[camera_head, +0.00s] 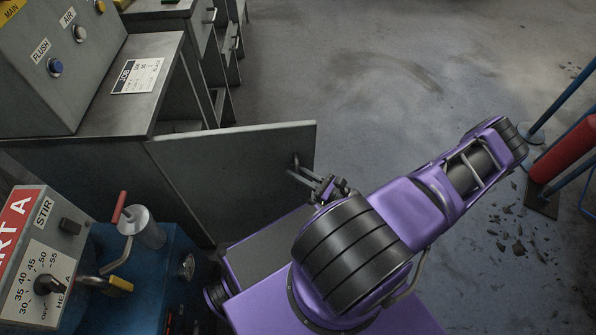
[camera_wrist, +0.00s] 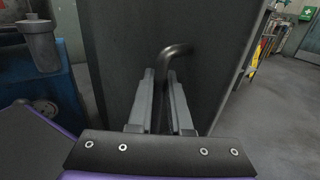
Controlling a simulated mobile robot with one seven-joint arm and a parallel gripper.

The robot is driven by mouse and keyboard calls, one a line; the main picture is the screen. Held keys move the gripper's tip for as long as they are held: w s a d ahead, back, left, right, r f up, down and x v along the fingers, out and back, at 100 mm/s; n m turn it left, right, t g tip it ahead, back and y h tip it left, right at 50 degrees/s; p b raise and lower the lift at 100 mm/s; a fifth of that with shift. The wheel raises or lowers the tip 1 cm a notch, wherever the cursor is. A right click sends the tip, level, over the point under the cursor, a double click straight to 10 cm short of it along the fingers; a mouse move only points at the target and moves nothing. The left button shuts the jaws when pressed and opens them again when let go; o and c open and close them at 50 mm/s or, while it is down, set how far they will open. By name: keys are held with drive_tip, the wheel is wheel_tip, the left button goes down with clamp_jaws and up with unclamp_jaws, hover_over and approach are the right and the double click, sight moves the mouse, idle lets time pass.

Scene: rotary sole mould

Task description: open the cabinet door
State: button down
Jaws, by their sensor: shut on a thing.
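The grey cabinet door (camera_head: 235,165) stands swung out from the grey cabinet (camera_head: 85,165) in the head view, its free edge toward the right. The door (camera_wrist: 125,40) fills the middle of the wrist view. A dark bent bar handle (camera_head: 296,165) sticks out near the door's free edge. My gripper (camera_head: 322,184) is at this handle, in front of the door face. In the wrist view my gripper (camera_wrist: 166,100) has its two fingers on either side of the handle (camera_wrist: 176,50), shut on it. The lower part of the handle is partly hidden between the fingers.
A blue machine (camera_head: 140,275) with a metal cup and red-handled lever stands at the lower left, close to the door. A control box (camera_head: 60,60) sits on the cabinet top. Open floor (camera_head: 370,70) lies beyond the door. A red cylinder (camera_head: 565,150) and blue posts are at the right.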

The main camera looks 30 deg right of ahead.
drive_tip(key=c, duration=1.1)
unclamp_jaws()
drive_tip(key=b+v, duration=0.1)
drive_tip(key=v, duration=1.6)
drive_tip(key=shift+s+d, duration=0.1)
drive_tip(key=shift+s, duration=0.05)
